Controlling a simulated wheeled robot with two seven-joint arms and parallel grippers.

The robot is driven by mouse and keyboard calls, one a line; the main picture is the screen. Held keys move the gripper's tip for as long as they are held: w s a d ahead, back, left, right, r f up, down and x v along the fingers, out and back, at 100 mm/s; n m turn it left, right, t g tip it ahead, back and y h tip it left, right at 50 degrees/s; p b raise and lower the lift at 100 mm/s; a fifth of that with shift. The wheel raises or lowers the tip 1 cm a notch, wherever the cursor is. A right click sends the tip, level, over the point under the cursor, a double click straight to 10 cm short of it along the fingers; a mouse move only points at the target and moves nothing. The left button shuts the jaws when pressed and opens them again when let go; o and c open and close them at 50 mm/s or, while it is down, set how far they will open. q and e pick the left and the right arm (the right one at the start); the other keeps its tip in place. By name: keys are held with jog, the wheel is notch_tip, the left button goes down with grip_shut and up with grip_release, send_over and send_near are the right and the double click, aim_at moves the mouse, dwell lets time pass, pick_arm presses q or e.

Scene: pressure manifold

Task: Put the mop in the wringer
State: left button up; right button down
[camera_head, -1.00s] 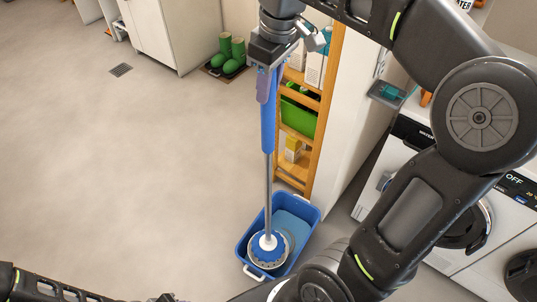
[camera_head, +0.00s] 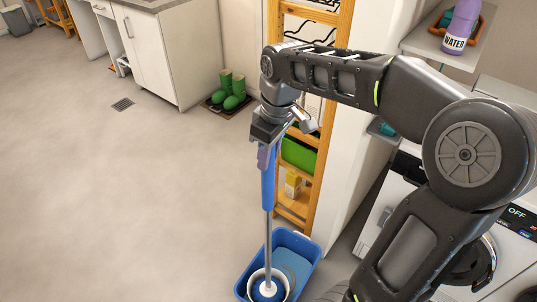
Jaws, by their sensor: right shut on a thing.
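The mop has a blue handle grip (camera_head: 268,185), a grey metal pole and a white hub with a blue head (camera_head: 267,288). It stands nearly upright. My right gripper (camera_head: 265,152) points down and is shut on the top of the handle. The wringer (camera_head: 250,287) is a round, pale-rimmed basket in the near part of the blue bucket (camera_head: 312,247). The mop head appears to sit inside the wringer's rim, at the lower picture edge. How deep it sits I cannot tell. My left gripper is not in view.
A wooden shelf (camera_head: 313,190) with a green bin (camera_head: 298,154) stands close behind the mop. Washing machines (camera_head: 373,220) are at the right, partly behind my right arm. Green boots (camera_head: 228,88) stand by a white cabinet (camera_head: 165,50). The floor at left is clear.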

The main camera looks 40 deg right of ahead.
jog(key=shift+f, duration=0.15)
jog(key=shift+f+b, duration=0.45)
jog(key=shift+f, duration=0.2)
jog(key=c, duration=1.1)
grip_release()
